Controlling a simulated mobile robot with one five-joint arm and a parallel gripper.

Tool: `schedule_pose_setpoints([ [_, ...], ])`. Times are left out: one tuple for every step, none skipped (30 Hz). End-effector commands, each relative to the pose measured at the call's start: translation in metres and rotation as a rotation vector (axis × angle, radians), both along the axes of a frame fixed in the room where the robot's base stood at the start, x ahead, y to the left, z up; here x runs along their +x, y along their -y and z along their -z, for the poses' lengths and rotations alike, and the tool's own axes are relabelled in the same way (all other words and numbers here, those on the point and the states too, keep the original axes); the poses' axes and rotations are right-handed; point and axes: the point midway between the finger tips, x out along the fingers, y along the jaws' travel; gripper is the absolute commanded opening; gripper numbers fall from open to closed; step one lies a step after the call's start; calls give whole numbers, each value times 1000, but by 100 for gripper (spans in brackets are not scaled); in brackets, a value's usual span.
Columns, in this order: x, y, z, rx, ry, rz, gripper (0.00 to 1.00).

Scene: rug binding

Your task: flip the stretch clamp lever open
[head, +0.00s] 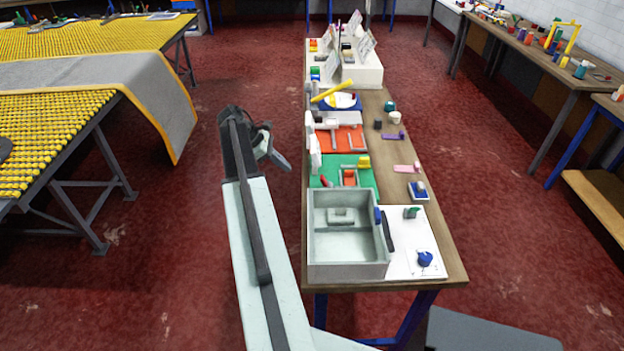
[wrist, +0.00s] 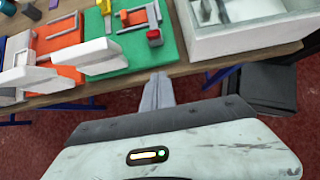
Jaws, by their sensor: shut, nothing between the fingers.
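A small red-topped piece (wrist: 154,37) stands at the near edge of a green board (wrist: 120,55) in the wrist view. It looks like the knob of the clamp lever, but I cannot tell for sure. In the head view the red piece (head: 327,183) is at the left of the green board (head: 365,190), beside a grey and orange fixture (head: 349,178). My gripper (head: 284,163) is off the left side of the bench, apart from the board. In the wrist view my gripper (wrist: 158,78) is shut and empty, pointing toward the board's near edge.
A grey open box (head: 318,237) stands at the bench's near end. White upright panels (wrist: 99,57) stand along the bench edge beside the green board. An orange board (head: 350,140) lies beyond. The red floor between the bench and the yellow-studded table (head: 50,110) is clear.

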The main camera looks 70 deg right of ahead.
Motion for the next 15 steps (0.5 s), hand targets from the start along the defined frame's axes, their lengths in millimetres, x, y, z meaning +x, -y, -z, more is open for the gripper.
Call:
schedule_pose_setpoints([
  [1,-1,0,0,0,-1,0],
  [1,-1,0,0,1,-1,0],
  [1,-1,0,0,1,-1,0],
  [1,-1,0,0,1,-1,0],
  [1,-1,0,0,1,-1,0],
  [1,-1,1,-1,2,-1,0],
  [1,-1,2,-1,2,-1,0],
  [0,-1,4,-1,2,-1,0],
  [-2,0,8,-1,2,-1,0],
  [-4,0,12,-1,2,-1,0],
  [-7,1,17,-1,2,-1,0],
  [-11,2,23,0,2,-1,0],
  [-14,3,29,0,2,-1,0],
  [-18,5,35,0,3,0,0],
  [-23,7,42,-1,4,1,0],
])
